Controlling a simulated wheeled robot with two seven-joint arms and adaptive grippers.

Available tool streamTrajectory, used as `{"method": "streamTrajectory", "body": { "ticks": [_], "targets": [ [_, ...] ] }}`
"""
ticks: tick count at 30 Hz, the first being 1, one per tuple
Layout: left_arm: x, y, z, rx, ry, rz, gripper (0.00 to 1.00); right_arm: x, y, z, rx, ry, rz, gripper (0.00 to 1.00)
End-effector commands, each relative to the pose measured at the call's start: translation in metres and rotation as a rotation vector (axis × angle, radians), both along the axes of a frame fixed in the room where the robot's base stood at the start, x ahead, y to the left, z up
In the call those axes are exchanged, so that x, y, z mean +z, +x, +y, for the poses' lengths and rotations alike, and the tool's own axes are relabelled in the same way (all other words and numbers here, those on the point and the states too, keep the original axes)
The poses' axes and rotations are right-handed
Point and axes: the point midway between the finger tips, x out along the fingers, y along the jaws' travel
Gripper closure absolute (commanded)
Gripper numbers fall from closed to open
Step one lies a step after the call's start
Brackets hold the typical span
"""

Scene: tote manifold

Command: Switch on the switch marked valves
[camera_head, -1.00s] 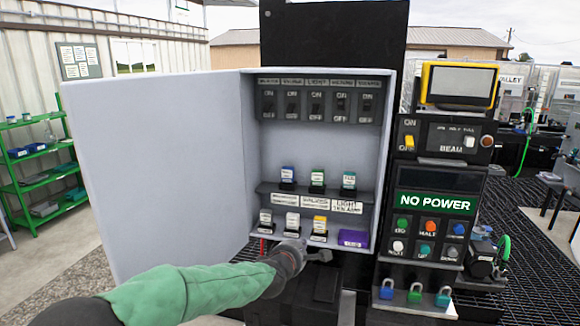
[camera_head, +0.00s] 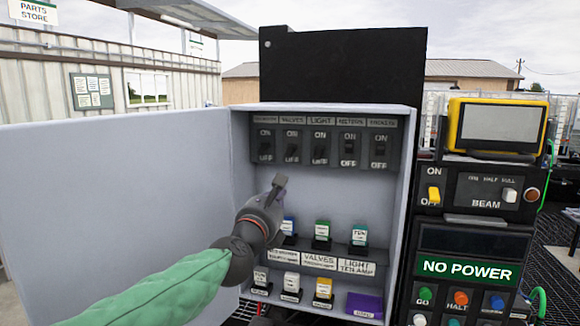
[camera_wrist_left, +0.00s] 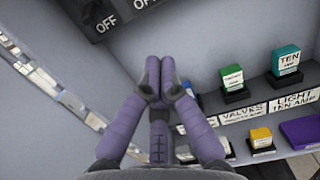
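The switch marked VALVES (camera_head: 292,151) is second from the left in the row of toggles at the top of the open cabinet. Its dark lever seems to sit low, partly over the OFF mark; its exact position is hard to tell. My left gripper (camera_head: 279,182) is a little below that switch, in front of the cabinet's back wall and apart from the switch. In the left wrist view its purple fingers (camera_wrist_left: 153,82) are together, with nothing seen between them. Two OFF marks of the switch panel (camera_wrist_left: 120,12) show at the top there. My right gripper is not in view.
The cabinet door (camera_head: 115,210) stands open on the left. Coloured fuses, including a green one (camera_head: 322,235), stand on the shelf below the switches, with more on the cabinet floor beside a purple block (camera_head: 365,306). A NO POWER display (camera_head: 468,270) is at the right.

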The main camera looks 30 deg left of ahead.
Motion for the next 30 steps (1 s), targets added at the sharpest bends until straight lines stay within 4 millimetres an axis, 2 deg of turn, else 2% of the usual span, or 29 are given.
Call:
{"method": "streamTrajectory", "body": {
  "ticks": [7,11,27,29,30],
  "targets": [
    [-0.001,0.004,0.000,0.000,0.002,0.004,1.00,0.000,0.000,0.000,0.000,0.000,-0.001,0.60],
    [0.000,0.015,0.003,0.000,0.003,0.004,1.00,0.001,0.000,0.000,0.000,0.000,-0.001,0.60],
    [0.010,0.094,0.022,0.000,0.004,0.005,1.00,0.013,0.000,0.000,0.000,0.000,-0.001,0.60],
    [0.014,0.099,0.024,0.000,0.003,0.003,1.00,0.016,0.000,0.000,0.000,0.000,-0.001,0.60],
    [0.023,0.094,0.023,0.000,0.003,0.000,1.00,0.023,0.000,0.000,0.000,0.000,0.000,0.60]
  ]
}}
